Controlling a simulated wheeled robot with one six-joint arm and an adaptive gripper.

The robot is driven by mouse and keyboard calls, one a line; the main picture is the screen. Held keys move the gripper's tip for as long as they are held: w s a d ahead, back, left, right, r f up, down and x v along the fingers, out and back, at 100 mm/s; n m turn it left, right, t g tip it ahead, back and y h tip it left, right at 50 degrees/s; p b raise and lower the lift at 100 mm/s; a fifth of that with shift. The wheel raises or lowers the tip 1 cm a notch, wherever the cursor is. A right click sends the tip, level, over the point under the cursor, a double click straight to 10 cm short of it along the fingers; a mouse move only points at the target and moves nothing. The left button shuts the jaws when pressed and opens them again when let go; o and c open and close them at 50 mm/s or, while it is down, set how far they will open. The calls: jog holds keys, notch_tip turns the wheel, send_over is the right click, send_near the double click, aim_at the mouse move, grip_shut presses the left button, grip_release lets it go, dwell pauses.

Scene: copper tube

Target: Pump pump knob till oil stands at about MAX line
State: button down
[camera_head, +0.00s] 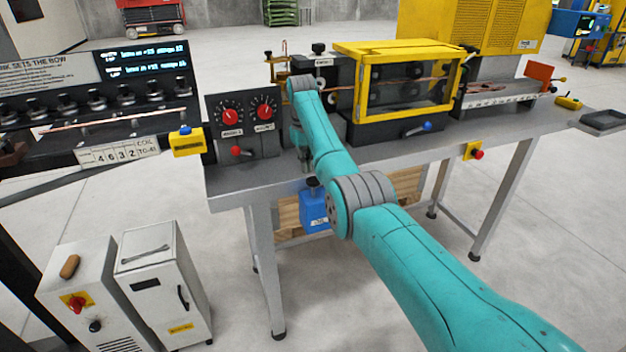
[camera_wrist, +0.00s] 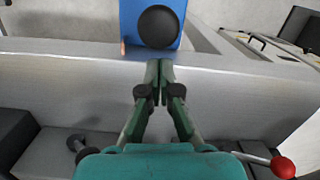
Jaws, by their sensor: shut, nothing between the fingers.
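A blue oil pump reservoir (camera_head: 317,213) with a small pale label is at the table's front edge in the head view, partly behind my arm. Its black pump knob (camera_head: 312,182) is on top. In the wrist view the round black knob (camera_wrist: 158,26) is seen from above against the blue reservoir (camera_wrist: 129,22). My gripper (camera_wrist: 160,68) is shut and empty, its fingertips just below the knob in that picture, with a small apparent gap. I cannot tell its height relative to the knob. No oil level or MAX line can be read in either view.
The grey workbench (camera_head: 500,136) carries a dial panel (camera_head: 240,122) with red knobs and a yellow-framed guard (camera_head: 398,85). A red-tipped lever (camera_wrist: 283,166) is at lower right in the wrist view. White cabinets (camera_head: 160,275) stand on the floor at left.

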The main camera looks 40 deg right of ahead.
notch_tip(320, 180, up, 10)
jog(key=w, duration=0.1)
jog(key=shift+r, duration=0.15)
